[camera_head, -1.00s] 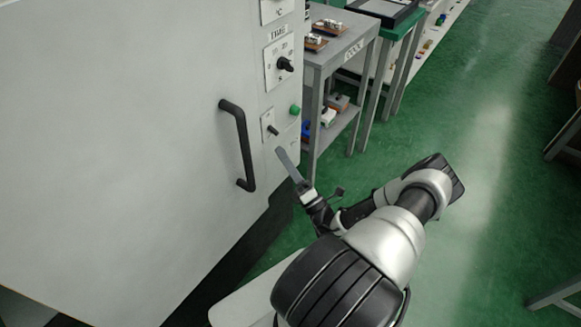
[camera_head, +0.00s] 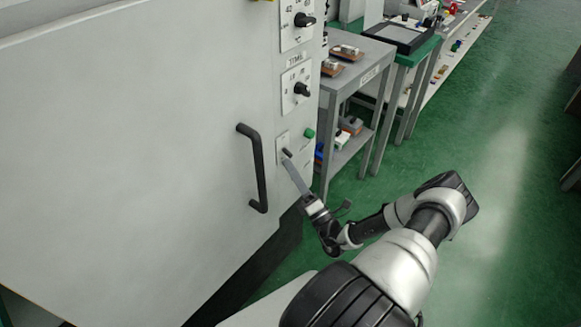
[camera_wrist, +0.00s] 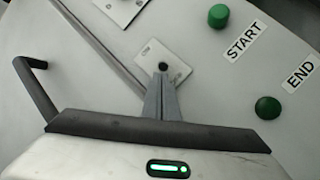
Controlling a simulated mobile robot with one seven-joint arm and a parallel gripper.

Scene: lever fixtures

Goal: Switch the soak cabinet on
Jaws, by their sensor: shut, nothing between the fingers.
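The soak cabinet (camera_head: 130,150) is a large pale grey box filling the left of the head view. On its control strip sits a small black toggle lever (camera_head: 287,152) on a white plate; it also shows in the wrist view (camera_wrist: 163,66), on its plate (camera_wrist: 176,62). My gripper (camera_head: 288,161) is shut and empty, its fingertips right at the lever. In the wrist view the shut fingers (camera_wrist: 162,80) end just below the lever's knob. I cannot tell whether they touch it. The lever's shaft and tilt are hidden, and the plate's marks are too small to read.
A green START button (camera_wrist: 218,16) and a green END piece (camera_wrist: 268,107) lie right of the lever. Two black dials, the TIME dial (camera_head: 302,90) among them, sit above. A black door handle (camera_head: 255,168) stands out at left. A grey cart (camera_head: 345,80) is close at right.

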